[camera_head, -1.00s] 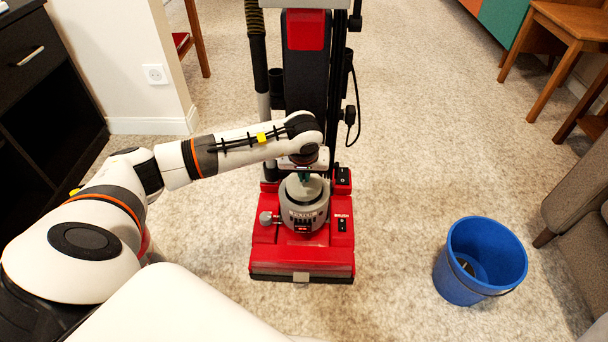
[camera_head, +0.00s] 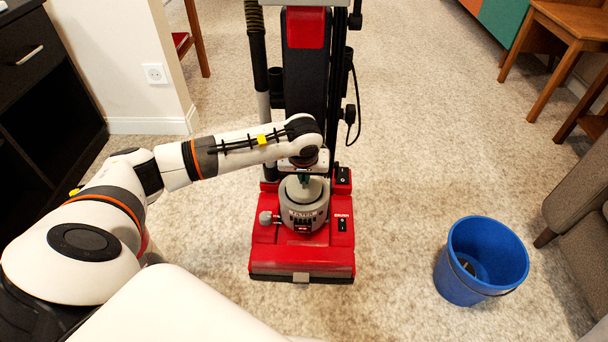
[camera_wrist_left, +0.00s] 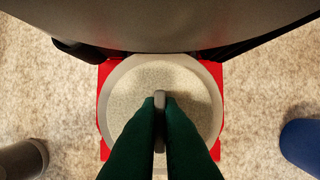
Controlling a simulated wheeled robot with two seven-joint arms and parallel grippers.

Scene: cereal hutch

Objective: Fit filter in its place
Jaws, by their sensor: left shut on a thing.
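The red vacuum cleaner (camera_head: 318,263) stands upright on the carpet, with a round grey housing (camera_head: 303,215) on its base. The filter is a round, speckled light-grey disc (camera_wrist_left: 135,88) with a grey upright handle (camera_wrist_left: 160,104). In the wrist view it lies within the housing's pale rim (camera_wrist_left: 106,100); I cannot tell whether it is fully down. My left gripper (camera_head: 304,183) is above the housing, its green fingers (camera_wrist_left: 160,112) shut on the handle from both sides. The fingers and wrist hide part of the filter. My right gripper is not in view.
A blue bucket (camera_head: 451,275) with something dark inside stands on the carpet to the right. A black cabinet (camera_head: 45,110) is at left, a wooden chair (camera_head: 556,50) at upper right. The vacuum's tall black body (camera_head: 305,75) rises right behind my gripper. Carpet around the base is clear.

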